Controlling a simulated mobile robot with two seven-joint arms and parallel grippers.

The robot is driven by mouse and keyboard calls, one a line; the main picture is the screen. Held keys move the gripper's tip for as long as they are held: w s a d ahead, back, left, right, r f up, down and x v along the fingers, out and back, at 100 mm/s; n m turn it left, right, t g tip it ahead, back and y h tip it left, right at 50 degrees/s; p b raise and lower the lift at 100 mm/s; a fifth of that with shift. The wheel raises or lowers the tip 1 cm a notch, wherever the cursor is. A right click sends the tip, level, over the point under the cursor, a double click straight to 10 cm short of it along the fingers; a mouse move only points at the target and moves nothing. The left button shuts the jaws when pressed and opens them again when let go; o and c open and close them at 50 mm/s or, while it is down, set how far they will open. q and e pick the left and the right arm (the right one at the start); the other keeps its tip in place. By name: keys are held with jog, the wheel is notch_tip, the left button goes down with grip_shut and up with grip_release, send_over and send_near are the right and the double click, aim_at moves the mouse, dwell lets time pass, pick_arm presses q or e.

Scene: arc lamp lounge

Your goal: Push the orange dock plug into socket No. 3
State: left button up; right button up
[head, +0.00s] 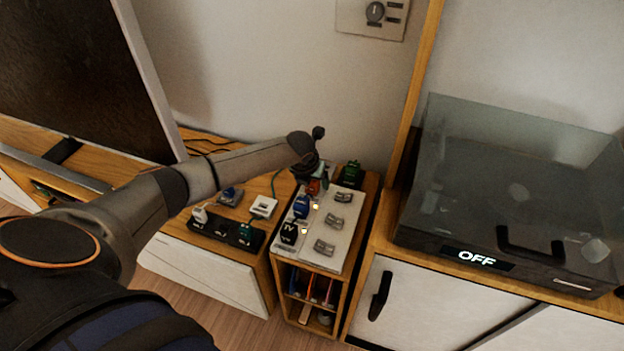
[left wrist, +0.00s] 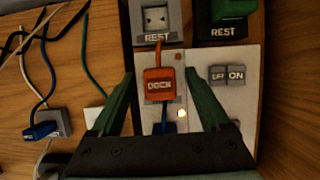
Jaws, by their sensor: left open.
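The orange dock plug (left wrist: 160,84), marked DOCK, sits at the far end of the white socket panel (left wrist: 235,110), its orange cord running back over a grey REST block (left wrist: 155,20). It shows small and partly hidden in the head view (head: 314,187). My left gripper (left wrist: 161,73) is open, its green fingers on either side of the plug with gaps showing. In the head view the gripper (head: 308,172) is above the panel's far end. No socket number is readable, and I cannot tell whether the plug is seated. My right gripper is not in view.
A blue plug (head: 301,206) and a black TV plug (head: 289,232) stand nearer on the panel, beside rocker switches (head: 335,221). A green plug (head: 351,171) rests behind. A black power strip (head: 226,230) lies left. A tinted-lid player (head: 510,190) stands right.

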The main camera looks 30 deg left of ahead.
pick_arm(q)
jog(key=shift+s+r, duration=0.15)
jog(key=shift+r, duration=0.35)
jog(key=p+v, duration=0.3)
jog(key=v, duration=0.8)
jog(key=shift+s+r, duration=0.2)
jog(key=shift+s, duration=0.05)
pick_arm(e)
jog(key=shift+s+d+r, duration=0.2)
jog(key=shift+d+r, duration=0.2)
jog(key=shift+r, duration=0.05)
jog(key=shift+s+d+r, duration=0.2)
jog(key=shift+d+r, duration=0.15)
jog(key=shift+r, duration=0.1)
pick_arm(q)
jog(key=shift+d, duration=0.15)
